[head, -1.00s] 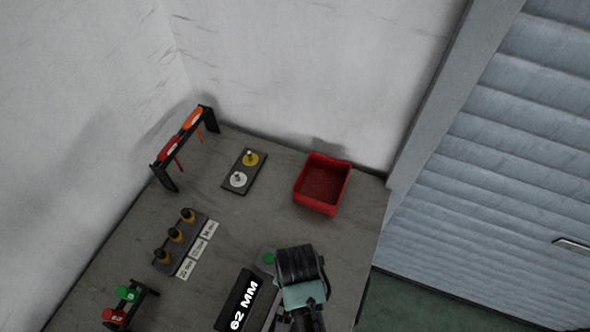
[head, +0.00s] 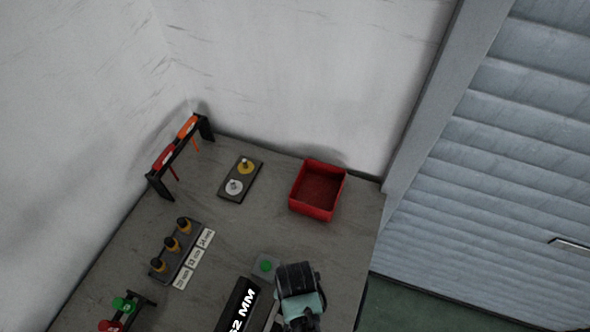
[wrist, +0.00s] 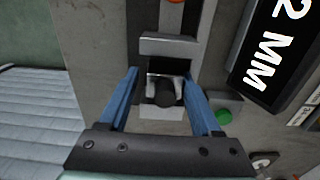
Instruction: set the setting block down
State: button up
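In the wrist view, a silver block with a dark round knob (wrist: 165,92), which looks like the setting block, stands between my fingers at a grey metal fixture (wrist: 168,46). My gripper (wrist: 161,76) has two blue fingers spread either side of the block. A gap shows between each finger and the knob, so they look open, though contact with the block's edges is hard to judge. In the head view, my wrist (head: 298,282) covers the fixture and the block.
A green button (head: 266,266) and a black "62 MM" display (head: 238,305) sit left of my wrist. Farther off are a red bin (head: 318,190), a plate with two round pieces (head: 240,179), a rack of knobbed pieces (head: 176,250) and a tool stand (head: 180,155). The table between them is clear.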

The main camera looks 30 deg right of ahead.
jog(key=shift+w+a+r, duration=0.1)
jog(key=shift+w+a, duration=0.15)
jog(key=shift+w, duration=0.1)
jog(key=shift+w+r, duration=0.1)
jog(key=shift+r, duration=0.25)
jog(key=r, duration=1.1)
jog(key=shift+s+d+r, duration=0.1)
jog(key=shift+s+r, duration=0.15)
jog(key=w+r+n+t+h, duration=0.1)
jog(key=w+r+n+t, duration=0.2)
jog(key=w+r+t, duration=0.85)
jog(key=w+a+r+n+t, duration=0.1)
jog(key=w+r, duration=0.5)
jog(key=r, duration=0.3)
jog(key=w+a+r+n+t, duration=0.1)
jog(key=w+r, duration=0.4)
jog(key=r, duration=0.5)
jog(key=a+r+n+t, duration=0.25)
jog(key=r+t, duration=0.35)
jog(key=r, duration=1.1)
jog(key=s+a+r+n+t, duration=0.1)
jog(key=s+r+t, duration=0.3)
jog(key=r, duration=0.6)
jog(key=s+a+r+n+t+y, duration=0.1)
jog(key=s+a+r+n+t, duration=0.1)
jog(key=s+a+r+t, duration=0.2)
jog(key=s+r, duration=0.3)
jog(key=r, duration=0.2)
jog(key=shift+s+r, duration=0.3)
jog(key=shift+r, duration=0.05)
